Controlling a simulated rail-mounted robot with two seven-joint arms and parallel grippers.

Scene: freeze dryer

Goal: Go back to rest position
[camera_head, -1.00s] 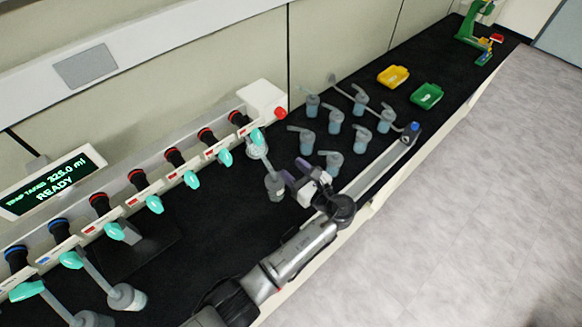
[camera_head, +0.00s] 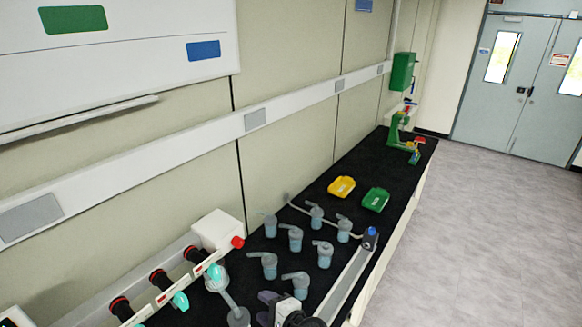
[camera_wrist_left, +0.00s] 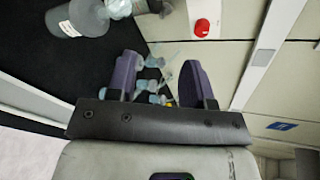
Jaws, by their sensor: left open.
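My left gripper (camera_head: 270,307) is at the bottom edge of the head view, with purple fingers and part of the wrist showing. In the left wrist view its two fingers (camera_wrist_left: 160,82) stand apart with nothing held between them. A grey-capped flask (camera_wrist_left: 82,16) is at the top left of that view, apart from the fingers. In the head view a flask on the end port (camera_head: 236,314) is just left of the gripper. My right gripper is not in view.
Several flasks (camera_head: 295,238) stand on the black bench beyond the gripper. A rail with a blue-tipped end (camera_head: 370,238) runs along the bench's right side. Yellow (camera_head: 341,187) and green (camera_head: 375,199) trays lie farther back. The dryer manifold (camera_head: 218,232) is at left.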

